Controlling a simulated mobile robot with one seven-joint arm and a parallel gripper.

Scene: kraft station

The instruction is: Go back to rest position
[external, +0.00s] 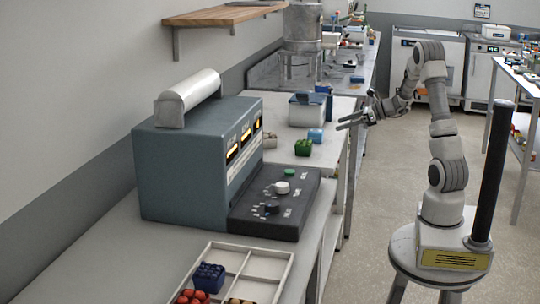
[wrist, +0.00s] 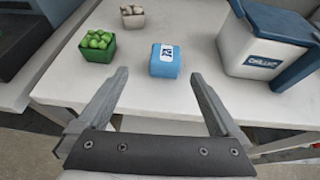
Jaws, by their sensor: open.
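My gripper (external: 352,122) is raised near the front edge of the workbench in the external view, on my arm that rises from the round stool-like base. In the wrist view my gripper (wrist: 160,97) has its two fingers wide apart with nothing between them. Past the fingertips, a blue box (wrist: 166,62) with a white label stands on the white table, apart from the fingers. The blue box also shows in the external view (external: 316,136).
A green container (wrist: 97,46), a small pale container (wrist: 132,16) and a white cooler (wrist: 250,55) with blue trim stand on the table. A grey console machine (external: 190,170) and a divided tray (external: 262,265) are nearer the camera. The floor (external: 385,190) beside the bench is clear.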

